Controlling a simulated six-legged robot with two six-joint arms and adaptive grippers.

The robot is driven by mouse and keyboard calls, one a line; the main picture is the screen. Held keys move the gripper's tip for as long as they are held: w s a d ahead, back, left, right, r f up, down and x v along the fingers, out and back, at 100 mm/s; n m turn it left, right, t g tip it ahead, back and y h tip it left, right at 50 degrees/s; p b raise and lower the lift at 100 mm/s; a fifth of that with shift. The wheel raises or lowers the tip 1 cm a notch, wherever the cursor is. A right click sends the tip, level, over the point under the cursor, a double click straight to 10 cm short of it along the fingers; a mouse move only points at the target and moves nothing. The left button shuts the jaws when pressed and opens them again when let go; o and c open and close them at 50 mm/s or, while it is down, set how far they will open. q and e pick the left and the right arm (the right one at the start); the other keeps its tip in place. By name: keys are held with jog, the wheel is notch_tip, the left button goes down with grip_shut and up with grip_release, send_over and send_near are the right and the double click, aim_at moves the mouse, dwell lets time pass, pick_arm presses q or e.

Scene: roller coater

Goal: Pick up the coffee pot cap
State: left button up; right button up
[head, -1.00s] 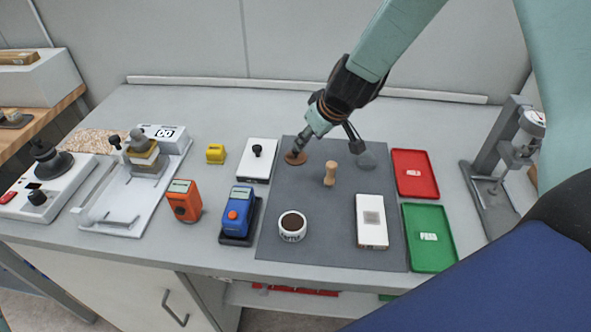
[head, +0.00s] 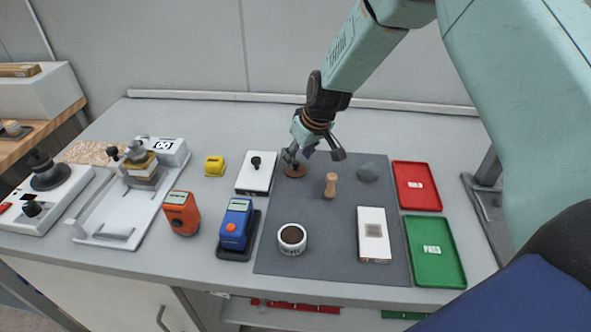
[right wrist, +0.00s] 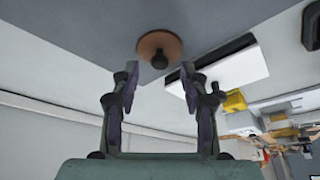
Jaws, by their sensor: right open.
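The cap is a brown disc (head: 296,171) with a dark knob, lying on the dark grey mat (head: 325,253) near its back left corner. In the right wrist view the cap (right wrist: 174,44) is at the top centre, its dark knob facing me. My right gripper (head: 314,156) is open and empty, just above and slightly right of the cap in the head view. In the wrist view its two fingers (right wrist: 160,82) are spread, and the knob lies beyond the gap between their tips. The left gripper does not show.
A wooden handle (head: 331,186) and a grey lump (head: 367,172) are right of the cap. A white cup (head: 292,246) and white box (head: 372,250) stand nearer the front. Red (head: 420,203) and green (head: 440,276) trays lie right.

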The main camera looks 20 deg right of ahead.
aim_at(298, 171)
jog(key=shift+x, duration=1.15)
jog(key=c, duration=0.8)
